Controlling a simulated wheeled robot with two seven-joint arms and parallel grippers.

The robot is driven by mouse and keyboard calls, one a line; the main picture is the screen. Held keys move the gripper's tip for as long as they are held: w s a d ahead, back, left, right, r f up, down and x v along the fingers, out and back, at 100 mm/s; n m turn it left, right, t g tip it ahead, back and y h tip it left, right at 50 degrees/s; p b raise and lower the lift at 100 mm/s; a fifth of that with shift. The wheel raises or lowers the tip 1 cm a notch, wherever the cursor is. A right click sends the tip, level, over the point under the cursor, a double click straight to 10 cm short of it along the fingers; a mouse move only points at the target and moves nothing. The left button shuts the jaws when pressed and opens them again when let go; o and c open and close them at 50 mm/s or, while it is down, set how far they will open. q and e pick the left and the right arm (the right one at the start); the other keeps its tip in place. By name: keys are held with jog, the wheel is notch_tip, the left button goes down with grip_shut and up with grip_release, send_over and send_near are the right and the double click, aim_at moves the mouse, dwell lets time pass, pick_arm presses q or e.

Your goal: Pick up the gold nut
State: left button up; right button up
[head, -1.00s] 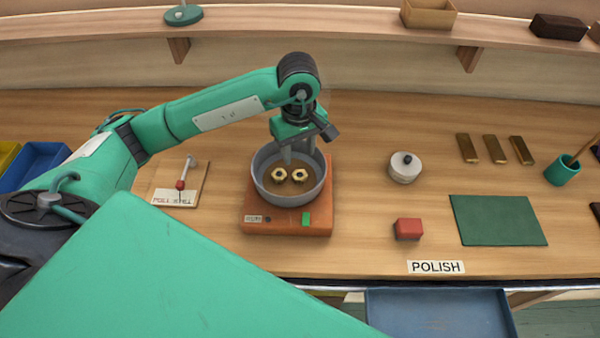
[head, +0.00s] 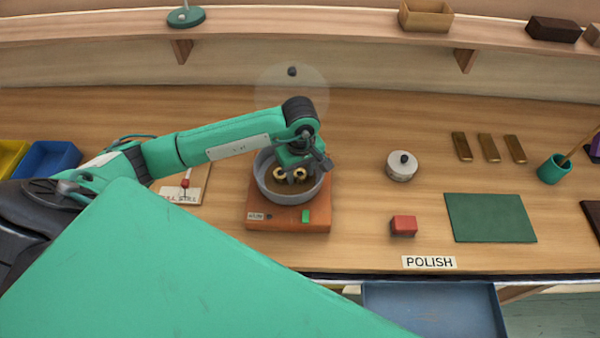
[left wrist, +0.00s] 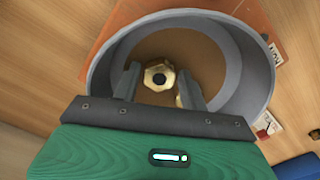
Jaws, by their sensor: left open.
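Two gold nuts lie on the brown floor of a round grey bowl (head: 322,190). In the head view one nut (head: 280,174) is at the left and the other (head: 301,173) at the right, both partly covered by my left gripper (head: 291,178). In the left wrist view the open left gripper (left wrist: 159,71) reaches into the bowl (left wrist: 262,85). One nut (left wrist: 159,76) shows between its fingers, not gripped. The other nut (left wrist: 179,101) is mostly hidden behind the right-hand finger. My right gripper is out of view.
The bowl stands on an orange base (head: 290,218) with a green switch. Its wall surrounds the fingers. A lidded white pot (head: 401,168), red block (head: 404,226) and green mat (head: 490,218) lie to the right. A lever board (head: 192,185) stands left.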

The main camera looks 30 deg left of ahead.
pick_arm(q)
jog(key=c, duration=0.8)
jog(key=shift+r, duration=0.1)
